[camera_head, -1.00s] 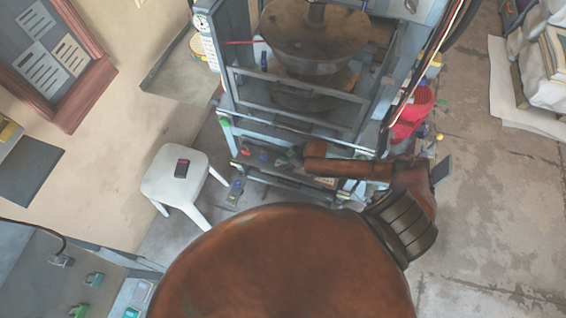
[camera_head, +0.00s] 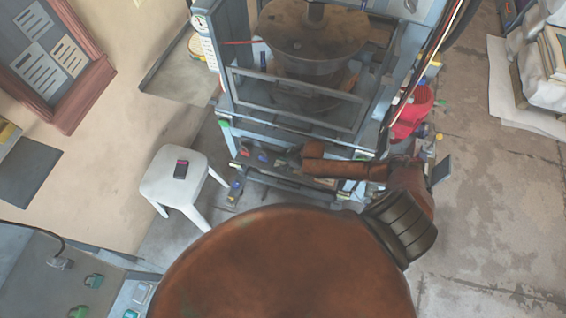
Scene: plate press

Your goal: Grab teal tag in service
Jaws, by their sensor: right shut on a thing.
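My right arm reaches across to the front of the blue press. My right gripper (camera_head: 291,152) is at the lower front shelf (camera_head: 262,160) of the press, mostly hidden by its own brown arm. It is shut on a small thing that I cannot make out. Small dark, blue and red items lie on the shelf just left of it. I cannot pick out a teal tag there for certain. My left gripper is not in view.
A white stool (camera_head: 184,184) with a dark handheld device (camera_head: 181,169) stands left of the press. A red bucket (camera_head: 412,112) stands at its right. A grey control panel (camera_head: 45,270) with green padlock-like items is at lower left.

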